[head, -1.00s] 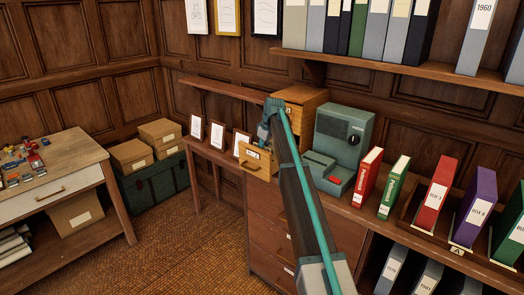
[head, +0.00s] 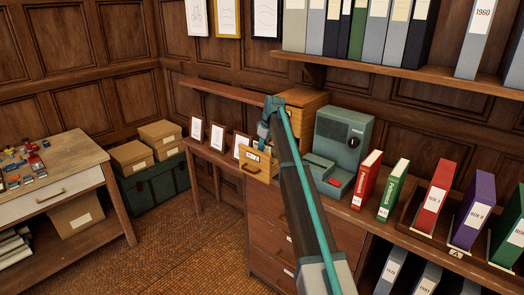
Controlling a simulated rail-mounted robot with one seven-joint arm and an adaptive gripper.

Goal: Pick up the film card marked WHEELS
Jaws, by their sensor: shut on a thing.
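My gripper (head: 264,134) is at the small wooden card cabinet (head: 300,106) on the desk, just above its pulled-out drawer (head: 257,168). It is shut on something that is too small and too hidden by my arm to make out. The drawer has a label and a round knob on its front. I cannot read the word WHEELS anywhere, and no film card can be told apart in this view.
A grey-green machine (head: 341,142) stands close to the right of my arm. A red binder (head: 367,179) and a green binder (head: 393,190) stand beyond it. Small framed cards (head: 217,136) line the desk on the left. A shelf (head: 400,68) of binders hangs above.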

